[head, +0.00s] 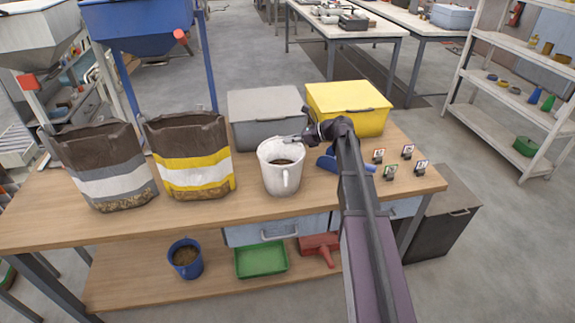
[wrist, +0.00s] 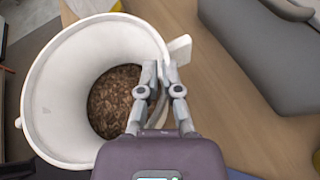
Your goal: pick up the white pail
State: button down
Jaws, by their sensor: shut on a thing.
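The white pail (head: 280,178) is upright at the middle of the wooden bench, near its front edge, with brown pellets inside. It looks to rest on the bench top; I cannot tell whether there is a small gap under it. My gripper (head: 300,138) reaches in from the right and is shut on the pail's rim. In the wrist view, the pail (wrist: 58,75) fills the left side, and the fingers of my gripper (wrist: 160,78) pinch its right wall. The pinched part of the wall is partly hidden by the fingers.
A grey bin (head: 265,105) and a yellow bin (head: 348,98) stand behind the pail. Two open pellet bags (head: 188,140) stand left. Below are a blue pail (head: 185,262) and green tray (head: 262,260).

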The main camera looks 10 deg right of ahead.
jog(key=shift+r, duration=0.15)
jog(key=shift+r+p, duration=1.75)
jog(key=shift+p, duration=0.15)
jog(key=s+a+r+p, duration=0.1)
jog(key=s+a, duration=0.2)
jog(key=s, duration=1.2)
jog(key=shift+s, duration=0.4)
jog(key=shift+r, duration=0.1)
jog(key=shift+r, duration=0.1)
notch_tip(320, 180, up, 4)
jog(key=p, duration=0.4)
jog(key=shift+r+p, duration=0.1)
jog(key=shift+p, duration=0.2)
jog(key=shift+d, duration=0.15)
